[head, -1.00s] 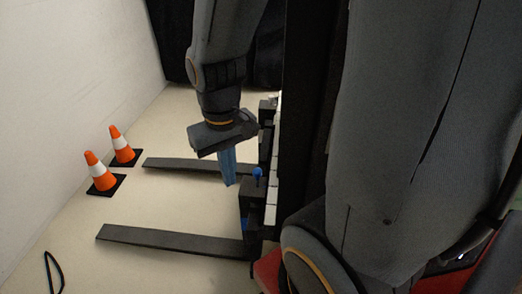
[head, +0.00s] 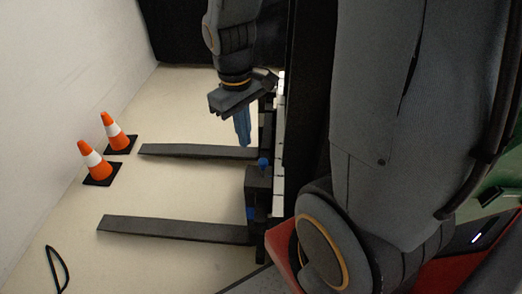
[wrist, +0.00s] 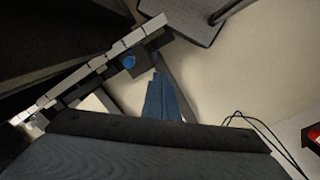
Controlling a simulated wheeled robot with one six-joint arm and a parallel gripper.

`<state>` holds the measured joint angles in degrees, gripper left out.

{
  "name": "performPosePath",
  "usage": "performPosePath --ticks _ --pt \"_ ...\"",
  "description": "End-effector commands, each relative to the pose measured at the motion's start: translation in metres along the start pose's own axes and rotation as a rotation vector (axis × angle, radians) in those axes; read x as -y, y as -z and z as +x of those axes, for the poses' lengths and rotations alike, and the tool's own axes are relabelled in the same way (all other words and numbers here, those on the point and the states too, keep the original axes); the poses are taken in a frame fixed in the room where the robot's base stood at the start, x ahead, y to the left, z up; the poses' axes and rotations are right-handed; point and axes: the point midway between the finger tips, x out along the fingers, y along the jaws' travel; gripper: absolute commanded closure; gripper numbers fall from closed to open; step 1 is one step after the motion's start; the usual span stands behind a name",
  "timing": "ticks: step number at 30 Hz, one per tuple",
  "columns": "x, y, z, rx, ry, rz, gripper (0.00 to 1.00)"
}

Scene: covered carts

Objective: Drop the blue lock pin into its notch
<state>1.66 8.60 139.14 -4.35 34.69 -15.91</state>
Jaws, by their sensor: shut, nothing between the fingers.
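The blue lock pin (head: 263,163) shows as a round blue knob on top of the black bracket (head: 258,185) of the nearer fork. It also shows in the wrist view (wrist: 129,62), at the dark bracket by the notched bar. How deep the pin sits in its notch is hidden. My gripper (head: 244,143) points down with its blue fingers shut and empty. It hangs beyond the pin and slightly left of it in the head view, apart from it. In the wrist view the closed fingers (wrist: 159,76) are right of and below the knob.
The nearer fork (head: 170,229) and farther fork (head: 190,151) stick out leftward over the pale floor. Two orange cones (head: 95,162) stand by the left wall. A black upright (head: 302,120) and light notched bar (head: 279,130) stand right of my gripper. Floor between the forks is clear.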

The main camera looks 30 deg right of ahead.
Motion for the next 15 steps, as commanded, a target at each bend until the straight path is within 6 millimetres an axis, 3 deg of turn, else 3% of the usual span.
performPosePath --ticks 7,15 --pt "-0.052 0.037 0.011 0.088 -0.024 -0.435 1.00" --pt "-0.078 0.053 0.024 0.132 -0.025 -0.661 1.00"
